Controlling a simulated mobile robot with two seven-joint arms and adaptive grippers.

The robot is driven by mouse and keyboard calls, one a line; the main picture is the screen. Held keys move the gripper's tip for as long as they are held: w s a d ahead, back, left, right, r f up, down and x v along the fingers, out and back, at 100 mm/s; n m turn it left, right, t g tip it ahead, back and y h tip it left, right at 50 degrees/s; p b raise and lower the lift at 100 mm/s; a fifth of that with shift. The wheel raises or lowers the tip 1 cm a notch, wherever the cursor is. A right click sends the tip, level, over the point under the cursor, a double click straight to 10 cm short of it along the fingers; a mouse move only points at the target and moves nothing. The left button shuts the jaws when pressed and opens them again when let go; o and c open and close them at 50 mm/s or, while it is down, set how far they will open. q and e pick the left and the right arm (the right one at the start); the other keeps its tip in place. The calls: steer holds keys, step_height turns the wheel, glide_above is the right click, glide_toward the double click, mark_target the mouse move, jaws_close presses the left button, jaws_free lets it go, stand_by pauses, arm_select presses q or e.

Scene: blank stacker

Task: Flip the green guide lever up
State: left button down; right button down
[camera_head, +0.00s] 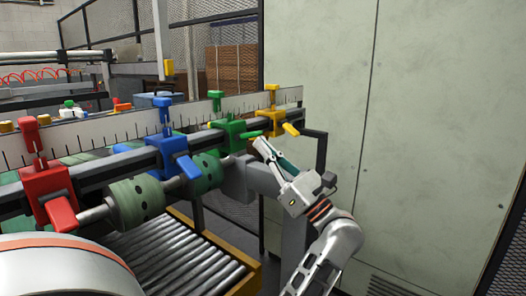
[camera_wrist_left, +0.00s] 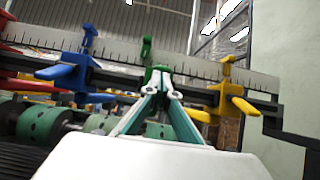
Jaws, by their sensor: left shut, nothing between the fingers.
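The green guide (camera_head: 228,132) is a block on the dark rail, with a green knob on a post above it. Its green lever (camera_head: 250,134) sticks out near level toward the right in the head view. In the left wrist view the green guide (camera_wrist_left: 157,71) is partly hidden behind my fingers, and its lever cannot be made out. My left gripper (camera_head: 261,144) is shut and empty, its fingertips just below the outer end of the green lever. The fingertips also show in the left wrist view (camera_wrist_left: 158,78). Contact with the lever cannot be told. My right gripper is not in view.
A blue guide (camera_head: 167,146) and a red guide (camera_head: 46,182) stand to the left, levers hanging down. A yellow guide (camera_head: 273,119) is close on the right. Green rollers (camera_head: 136,201) lie below the rail. A tall grey cabinet (camera_head: 430,120) stands on the right.

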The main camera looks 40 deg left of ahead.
arm_select(q)
steer(key=shift+d+r, duration=0.1)
steer(key=shift+r, duration=0.75)
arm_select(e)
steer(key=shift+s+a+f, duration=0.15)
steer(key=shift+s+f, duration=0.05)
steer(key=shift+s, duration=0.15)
arm_select(q)
steer(key=shift+r, duration=0.15)
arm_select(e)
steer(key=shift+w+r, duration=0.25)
